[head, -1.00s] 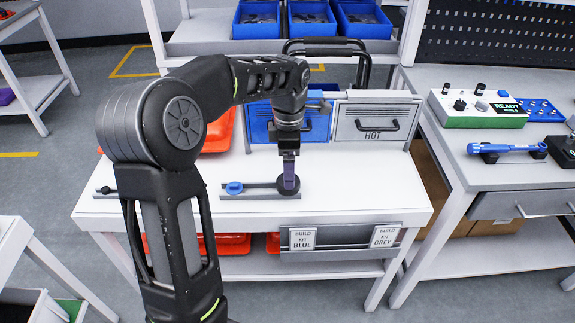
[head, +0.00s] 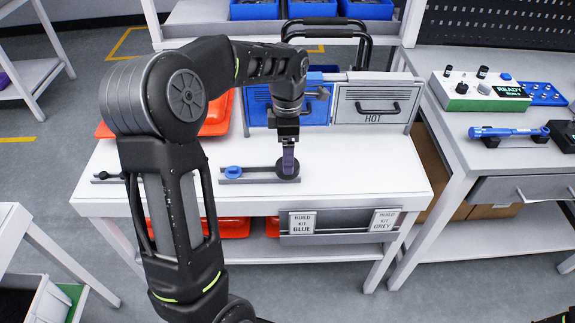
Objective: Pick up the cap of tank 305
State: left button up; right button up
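No tank marked 305 can be made out, and I cannot tell which part is its cap. On the white bench, a grey rail holder (head: 250,179) carries a blue round knob-like piece (head: 234,171) at its left end and a dark round piece (head: 289,179) at its right end. My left gripper (head: 288,164) points straight down at the dark round piece, its purplish fingers at or just above it. The fingers overlap in this view, so their opening and any contact are unclear.
Behind the holder stand a blue drawer box (head: 318,104) and a grey box marked HOT (head: 378,105). Orange trays (head: 217,118) lie at the left, partly behind my arm. A side bench at right holds a READY panel (head: 485,92) and a blue tool (head: 505,132).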

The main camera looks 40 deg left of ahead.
pick_arm(q)
notch_tip(320, 180, down, 5)
jog(key=shift+w+a+f+p, duration=0.1)
jog(key=shift+f+p, duration=0.05)
jog(key=shift+p, duration=0.25)
jog(key=shift+c, duration=0.2)
dwell(0.3)
jog(key=c, duration=1.4)
notch_tip(320, 180, up, 10)
jog(key=shift+r, duration=0.1)
dwell(0.5)
